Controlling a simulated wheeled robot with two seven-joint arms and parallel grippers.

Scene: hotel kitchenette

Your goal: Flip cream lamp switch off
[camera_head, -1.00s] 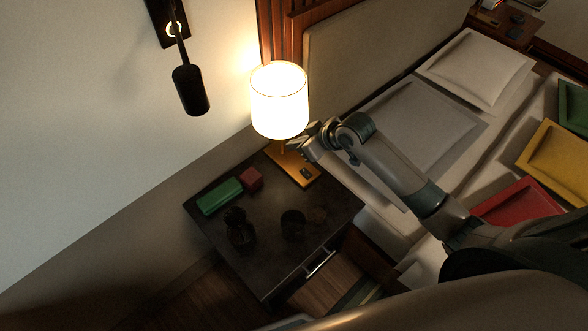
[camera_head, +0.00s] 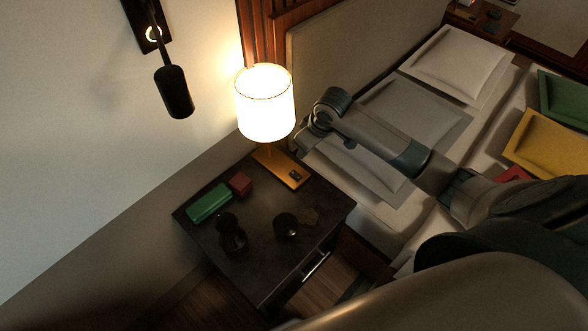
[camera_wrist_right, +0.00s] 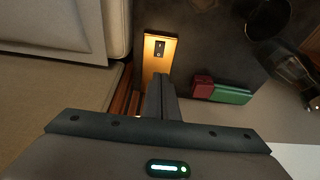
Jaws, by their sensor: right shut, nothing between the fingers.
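The lamp with the cream shade (camera_head: 265,104) stands lit on the bedside table. Its flat wooden base (camera_head: 281,167) carries a small dark switch (camera_head: 296,176) near the front end. In the right wrist view, the base (camera_wrist_right: 156,70) and switch (camera_wrist_right: 159,48) are visible just beyond my fingers. My right gripper (camera_head: 303,143) is at the right of the shade, behind and above the switch end of the base, apart from the shade. In the wrist view its fingers (camera_wrist_right: 162,80) are together and empty. My left gripper is out of view.
The dark bedside table (camera_head: 265,262) holds a green box (camera_head: 209,203), a red box (camera_head: 240,184) and dark round vessels (camera_head: 286,226). A black wall lamp (camera_head: 173,92) hangs at upper left. The bed with pillows (camera_head: 458,66) lies right.

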